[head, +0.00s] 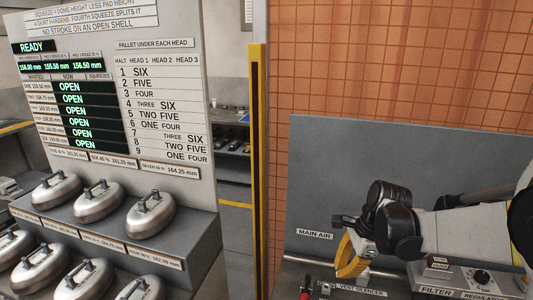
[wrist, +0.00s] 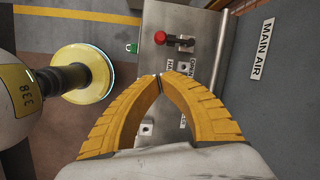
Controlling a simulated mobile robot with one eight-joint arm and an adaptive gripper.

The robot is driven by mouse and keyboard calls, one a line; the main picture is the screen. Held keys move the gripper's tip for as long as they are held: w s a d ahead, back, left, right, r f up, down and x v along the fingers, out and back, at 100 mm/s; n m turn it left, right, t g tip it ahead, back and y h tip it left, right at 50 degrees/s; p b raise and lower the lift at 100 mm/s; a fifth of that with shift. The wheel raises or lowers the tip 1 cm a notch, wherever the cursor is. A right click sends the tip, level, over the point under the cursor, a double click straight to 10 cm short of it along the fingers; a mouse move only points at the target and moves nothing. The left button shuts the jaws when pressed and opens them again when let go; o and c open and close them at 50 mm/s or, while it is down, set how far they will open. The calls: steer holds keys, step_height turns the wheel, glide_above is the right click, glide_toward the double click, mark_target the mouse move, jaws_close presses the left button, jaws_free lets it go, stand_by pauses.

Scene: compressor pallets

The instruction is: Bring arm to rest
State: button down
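My gripper (wrist: 160,80) shows in the wrist view as two curved yellow fingers whose tips meet, with nothing visible between them. In the head view my gripper (head: 350,268) hangs from my arm at the lower right, in front of the grey MAIN AIR panel (head: 330,160). The fingers point down toward a metal unit (wrist: 190,70) with a red knob (wrist: 160,38) and labels, apart from it as far as I can tell. Part of the unit's lettering is hidden behind the fingers.
A board with a lit READY display (head: 38,47) stands at the left, above a stepped rack with several metal domes (head: 150,215). A yellow post (head: 257,150) stands between board and panel. FILTER and REGULATOR fittings (head: 470,278) lie below my arm.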

steer(key=s+a+r+n+t+h, duration=0.1)
steer(key=s+r+n+t, duration=0.2)
steer(key=s+n, duration=0.5)
steer(key=s+a+r+n+t+h, duration=0.1)
steer(key=s+a+r+n+t, duration=0.1)
steer(key=s+r+n, duration=0.4)
steer(key=shift+s+n+t+h, duration=0.3)
steer(key=shift+s+n+t, duration=0.1)
steer(key=shift+s+n, duration=1.3)
steer(key=shift+w, duration=0.25)
